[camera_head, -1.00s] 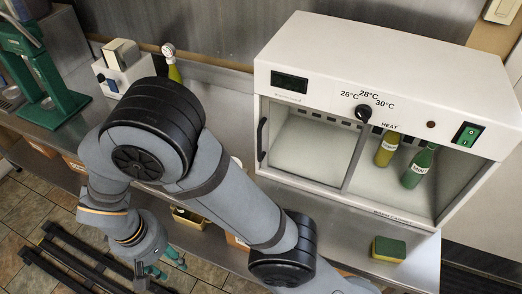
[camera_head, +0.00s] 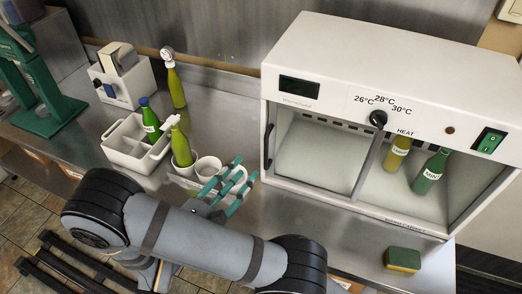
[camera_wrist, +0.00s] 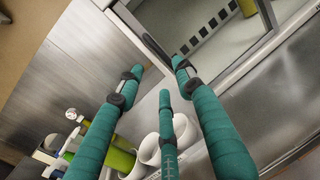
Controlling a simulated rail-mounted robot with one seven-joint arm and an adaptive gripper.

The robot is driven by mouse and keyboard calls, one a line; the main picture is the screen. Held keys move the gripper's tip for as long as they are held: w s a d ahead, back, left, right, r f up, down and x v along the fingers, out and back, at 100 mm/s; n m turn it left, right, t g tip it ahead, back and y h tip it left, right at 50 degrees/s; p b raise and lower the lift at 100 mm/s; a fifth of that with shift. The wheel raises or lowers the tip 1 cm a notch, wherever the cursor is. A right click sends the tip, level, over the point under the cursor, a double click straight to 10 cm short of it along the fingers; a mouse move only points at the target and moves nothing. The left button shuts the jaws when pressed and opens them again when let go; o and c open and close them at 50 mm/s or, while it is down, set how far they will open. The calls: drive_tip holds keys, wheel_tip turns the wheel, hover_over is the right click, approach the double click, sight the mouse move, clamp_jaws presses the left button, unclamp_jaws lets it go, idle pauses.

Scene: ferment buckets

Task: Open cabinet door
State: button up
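The white cabinet (camera_head: 400,62) stands on the steel counter at the right. Its left glass door (camera_head: 318,150) looks closed, with a dark upright handle (camera_head: 268,146) on its left edge. The handle also shows in the wrist view (camera_wrist: 156,47), just beyond my fingertips. My gripper (camera_head: 232,184) has teal fingers spread apart with nothing between them. It is left of the cabinet front, a little below and in front of the handle, and not visibly touching it. In the wrist view the open fingers (camera_wrist: 157,76) point toward the door edge and handle.
White cups (camera_head: 208,168), one holding a green bottle (camera_head: 181,148), stand close behind my gripper. A white caddy (camera_head: 130,146), another bottle (camera_head: 175,88) and a green press (camera_head: 42,85) are farther left. A sponge (camera_head: 403,259) lies before the cabinet. Bottles (camera_head: 430,172) stand inside its right half.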

drive_tip(key=p+x, duration=0.2)
drive_tip(key=x, duration=0.7)
drive_tip(key=shift+c, duration=0.2)
clamp_jaws()
idle(0.6)
